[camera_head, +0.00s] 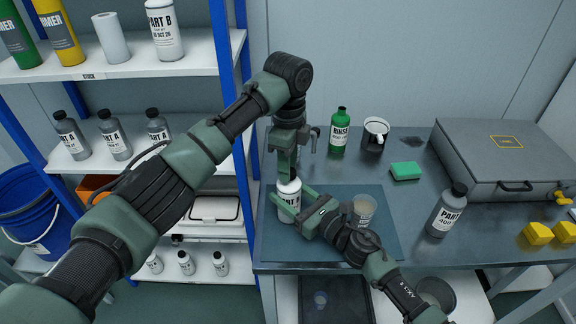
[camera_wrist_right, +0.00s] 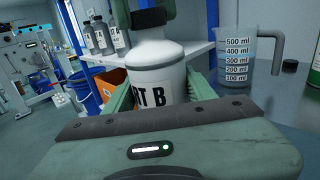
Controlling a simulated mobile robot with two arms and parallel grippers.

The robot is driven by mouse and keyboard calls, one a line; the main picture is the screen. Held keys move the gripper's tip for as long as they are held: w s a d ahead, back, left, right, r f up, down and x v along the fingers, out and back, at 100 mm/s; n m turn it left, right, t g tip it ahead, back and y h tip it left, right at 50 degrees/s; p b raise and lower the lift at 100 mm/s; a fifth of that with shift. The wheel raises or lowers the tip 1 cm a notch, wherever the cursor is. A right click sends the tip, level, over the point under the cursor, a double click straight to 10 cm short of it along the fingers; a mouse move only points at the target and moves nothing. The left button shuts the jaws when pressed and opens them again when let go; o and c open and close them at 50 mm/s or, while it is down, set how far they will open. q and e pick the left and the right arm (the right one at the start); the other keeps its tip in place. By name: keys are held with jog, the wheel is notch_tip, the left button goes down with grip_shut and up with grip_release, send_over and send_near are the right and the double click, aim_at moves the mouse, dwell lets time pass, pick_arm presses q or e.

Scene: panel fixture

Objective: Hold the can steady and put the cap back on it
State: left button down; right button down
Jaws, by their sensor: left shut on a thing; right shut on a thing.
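The can (camera_head: 290,197) is white with a black "PART B" label and stands upright on the blue mat (camera_head: 340,250). It also fills the middle of the right wrist view (camera_wrist_right: 160,65). My right gripper (camera_head: 289,203) is shut on the can's body from the side, one finger on each side. My left gripper (camera_head: 288,176) points down from above, shut on the black cap (camera_wrist_right: 151,18). In the right wrist view the cap is at the can's neck; I cannot tell whether it is seated. In the head view the left fingers hide the cap.
A measuring cup (camera_head: 363,210) stands right of the can, close to my right arm. A green rinse bottle (camera_head: 339,132), a mug (camera_head: 375,134), a green sponge (camera_head: 406,171), a grey bottle (camera_head: 446,211) and a grey case (camera_head: 500,160) are on the bench. Shelves (camera_head: 140,66) stand left.

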pick_arm(q)
jog(key=m, duration=0.7)
jog(key=shift+w, duration=0.1)
jog(key=m, duration=0.4)
jog(key=shift+d, duration=0.1)
jog(key=m, duration=0.4)
jog(key=shift+m, duration=0.3)
jog(key=m, duration=0.5)
jog(key=shift+d+m, duration=0.1)
jog(key=shift+m, duration=0.2)
jog(key=c, duration=1.1)
grip_release()
jog(key=shift+o, duration=0.2)
